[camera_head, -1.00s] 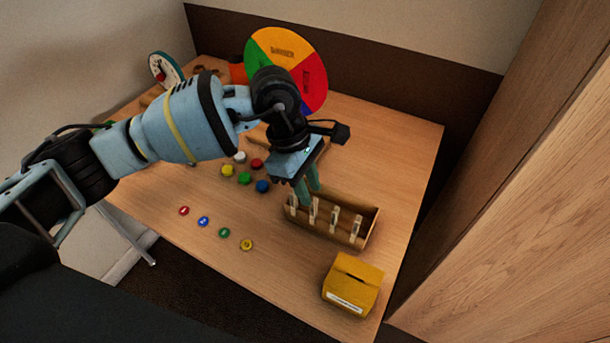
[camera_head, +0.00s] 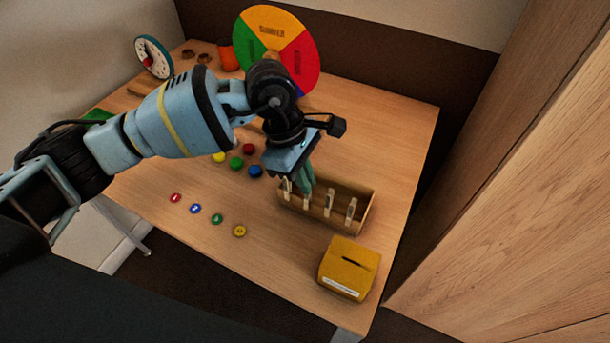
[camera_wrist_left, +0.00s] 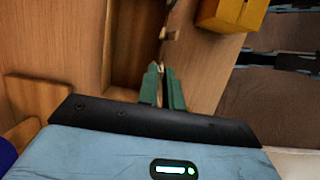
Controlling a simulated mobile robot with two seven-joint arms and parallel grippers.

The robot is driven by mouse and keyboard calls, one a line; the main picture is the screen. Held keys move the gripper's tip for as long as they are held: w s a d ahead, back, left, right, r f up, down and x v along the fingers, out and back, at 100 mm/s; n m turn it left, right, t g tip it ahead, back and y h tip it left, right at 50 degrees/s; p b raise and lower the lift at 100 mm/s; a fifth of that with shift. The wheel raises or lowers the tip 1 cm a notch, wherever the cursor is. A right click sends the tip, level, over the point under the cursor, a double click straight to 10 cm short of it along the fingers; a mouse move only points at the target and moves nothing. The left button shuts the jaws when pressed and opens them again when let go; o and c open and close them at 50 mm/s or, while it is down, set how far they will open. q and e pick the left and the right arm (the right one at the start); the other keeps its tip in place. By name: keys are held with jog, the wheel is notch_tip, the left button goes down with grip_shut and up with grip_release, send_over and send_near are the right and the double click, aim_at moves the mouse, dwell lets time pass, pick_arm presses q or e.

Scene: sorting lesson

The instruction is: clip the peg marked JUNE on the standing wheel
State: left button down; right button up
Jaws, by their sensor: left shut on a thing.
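The standing wheel (camera_head: 303,62) has orange, green and red sectors, with a little blue showing low down. It stands at the back of the table, partly hidden by my left arm. Several pale pegs stand in a row along a wooden box (camera_head: 360,222). My left gripper (camera_head: 306,188) points down at the box and is shut on the second peg from the left (camera_head: 306,200). In the left wrist view, the green fingertips (camera_wrist_left: 162,78) are close together, with other pegs (camera_wrist_left: 166,35) beyond them. I cannot read the pegs' marks. My right gripper is not in view.
A yellow slotted box (camera_head: 348,268) stands right of the front. Several coloured discs (camera_head: 217,218) and round pieces (camera_head: 237,163) lie left of the wooden box. A clock (camera_head: 153,58) and an orange cup (camera_head: 228,58) stand at the back left. Table right of the wheel is clear.

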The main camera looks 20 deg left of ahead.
pick_arm(q)
jog(key=shift+r, duration=0.15)
